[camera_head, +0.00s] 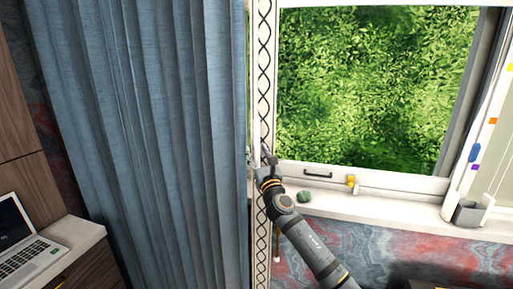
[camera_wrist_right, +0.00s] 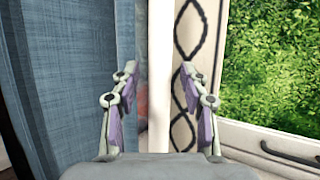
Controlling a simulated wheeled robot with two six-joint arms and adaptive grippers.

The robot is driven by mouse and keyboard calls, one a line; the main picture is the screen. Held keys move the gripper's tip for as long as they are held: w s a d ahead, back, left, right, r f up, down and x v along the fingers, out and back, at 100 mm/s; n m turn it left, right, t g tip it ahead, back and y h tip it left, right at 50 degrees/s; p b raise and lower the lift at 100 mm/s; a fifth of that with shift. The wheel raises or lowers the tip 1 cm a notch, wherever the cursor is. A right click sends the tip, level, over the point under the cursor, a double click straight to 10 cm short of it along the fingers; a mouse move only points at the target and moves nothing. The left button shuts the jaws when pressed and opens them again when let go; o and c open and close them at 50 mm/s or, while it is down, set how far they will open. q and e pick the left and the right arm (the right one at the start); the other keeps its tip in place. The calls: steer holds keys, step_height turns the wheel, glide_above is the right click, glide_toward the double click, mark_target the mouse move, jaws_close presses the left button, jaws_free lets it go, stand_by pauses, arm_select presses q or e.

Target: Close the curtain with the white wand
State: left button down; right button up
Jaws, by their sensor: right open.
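The blue curtain (camera_head: 140,120) hangs in folds on the left side of the head view, and its edge also shows in the right wrist view (camera_wrist_right: 60,90). A white upright bar, which looks like the white wand (camera_wrist_right: 160,70), stands between the fingers of my right gripper (camera_wrist_right: 155,90) in the right wrist view. The fingers are apart, with visible gaps to the bar on both sides. In the head view my right gripper (camera_head: 264,158) is at the curtain's right edge and is small and partly hidden. My left gripper is not in view.
A narrow white strip with a black wavy pattern (camera_head: 264,60) hangs beside the blue curtain. The window (camera_head: 370,90) shows green foliage. On the sill are a green lump (camera_head: 304,197), a yellow item (camera_head: 351,181) and a grey cup (camera_head: 468,214). A laptop (camera_head: 30,247) sits at lower left.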

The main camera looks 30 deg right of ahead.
steer(key=shift+w+d+r, duration=0.1)
steer(key=shift+w+r, duration=0.05)
steer(key=shift+w, duration=0.35)
steer(key=shift+c, duration=0.5)
jaws_close()
